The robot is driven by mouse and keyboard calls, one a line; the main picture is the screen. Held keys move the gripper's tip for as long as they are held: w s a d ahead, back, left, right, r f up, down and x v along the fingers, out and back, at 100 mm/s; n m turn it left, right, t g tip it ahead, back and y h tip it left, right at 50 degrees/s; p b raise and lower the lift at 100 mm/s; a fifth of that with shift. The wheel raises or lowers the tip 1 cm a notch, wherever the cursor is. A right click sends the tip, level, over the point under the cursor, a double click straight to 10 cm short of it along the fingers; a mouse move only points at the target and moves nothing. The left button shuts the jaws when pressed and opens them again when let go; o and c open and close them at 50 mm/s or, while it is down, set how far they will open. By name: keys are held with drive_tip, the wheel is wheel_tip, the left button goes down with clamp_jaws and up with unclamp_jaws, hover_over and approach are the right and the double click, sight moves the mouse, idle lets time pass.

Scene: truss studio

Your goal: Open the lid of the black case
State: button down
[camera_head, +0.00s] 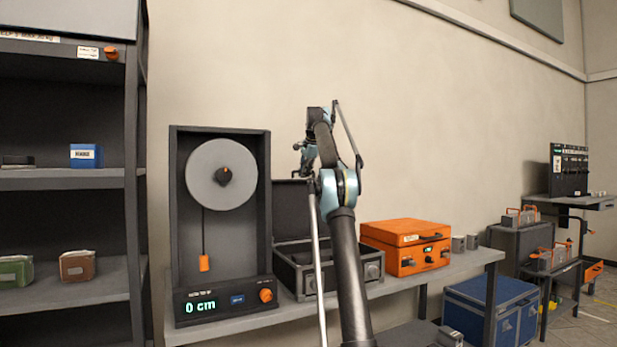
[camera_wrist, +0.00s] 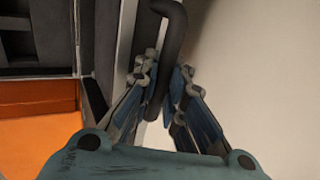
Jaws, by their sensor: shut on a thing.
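The black case (camera_head: 296,277) stands on the grey bench, partly hidden behind my arm. Its dark lid (camera_head: 289,208) stands raised, about upright, at the back of the case, with its right part hidden by my arm. My gripper (camera_head: 305,158) is high up by the top of the lid. In the wrist view my gripper (camera_wrist: 164,72) has its two fingers on either side of a curved black handle (camera_wrist: 172,35) and is shut on it. The handle runs beside the edge of the lid (camera_wrist: 123,40).
An orange case (camera_head: 405,245) stands right of the black case. A tall dark test stand (camera_head: 182,240) with a "0 cm" display stands close on the left. The wall is close behind. A blue bin (camera_head: 490,305) is lower right.

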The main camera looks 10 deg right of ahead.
drive_tip(key=shift+w+a, duration=0.1)
drive_tip(key=shift+a, duration=0.1)
drive_tip(key=c, duration=1.9)
unclamp_jaws()
drive_tip(key=shift+d+r, duration=0.1)
drive_tip(key=shift+d, duration=0.05)
drive_tip(key=shift+r, duration=0.2)
